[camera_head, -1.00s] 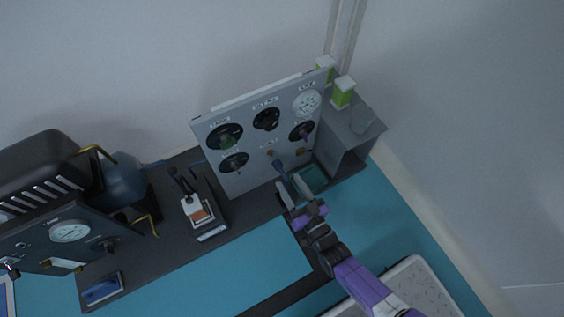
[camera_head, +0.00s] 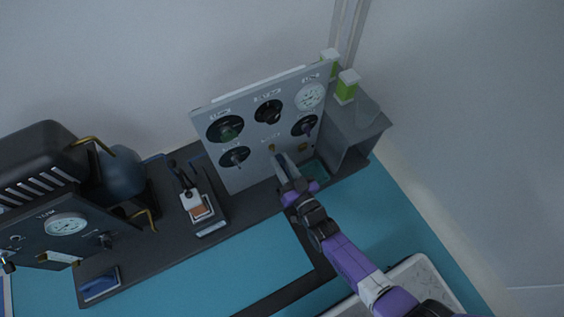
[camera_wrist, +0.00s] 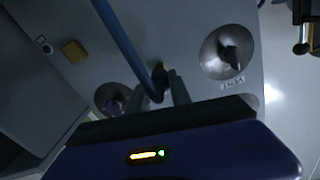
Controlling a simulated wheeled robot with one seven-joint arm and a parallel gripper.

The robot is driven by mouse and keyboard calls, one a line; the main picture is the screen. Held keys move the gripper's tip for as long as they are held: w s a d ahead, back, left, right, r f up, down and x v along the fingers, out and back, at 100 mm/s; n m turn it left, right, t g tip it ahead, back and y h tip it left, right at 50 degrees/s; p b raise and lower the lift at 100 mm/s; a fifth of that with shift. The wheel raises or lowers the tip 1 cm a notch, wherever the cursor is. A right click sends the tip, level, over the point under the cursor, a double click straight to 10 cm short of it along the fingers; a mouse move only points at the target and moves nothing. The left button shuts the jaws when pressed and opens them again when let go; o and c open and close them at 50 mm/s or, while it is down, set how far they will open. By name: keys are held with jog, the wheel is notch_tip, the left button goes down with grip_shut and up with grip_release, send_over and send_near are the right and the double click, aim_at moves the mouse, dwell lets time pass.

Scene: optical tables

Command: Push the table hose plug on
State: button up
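The blue hose plug (camera_wrist: 157,82) with its blue hose (camera_wrist: 122,40) shows in the wrist view, at a brass fitting (camera_wrist: 158,67) on the grey panel. In the head view the brass fitting (camera_head: 272,148) is at the panel's lower middle. My gripper (camera_head: 284,163) is right in front of it. In the wrist view the fingers of my gripper (camera_wrist: 160,92) stand on either side of the plug. I cannot tell whether they touch it, or whether the plug is fully seated. In the head view my fingers mostly hide the plug.
The grey panel (camera_head: 238,177) carries black knobs and a gauge (camera_head: 311,96). A grey open box (camera_head: 362,130) with green-and-white blocks stands to its right. A small device with an orange-brown pad (camera_head: 200,212) is to the left. The teal tabletop (camera_head: 250,262) in front is largely clear.

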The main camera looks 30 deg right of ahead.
grip_shut()
dwell(1.0)
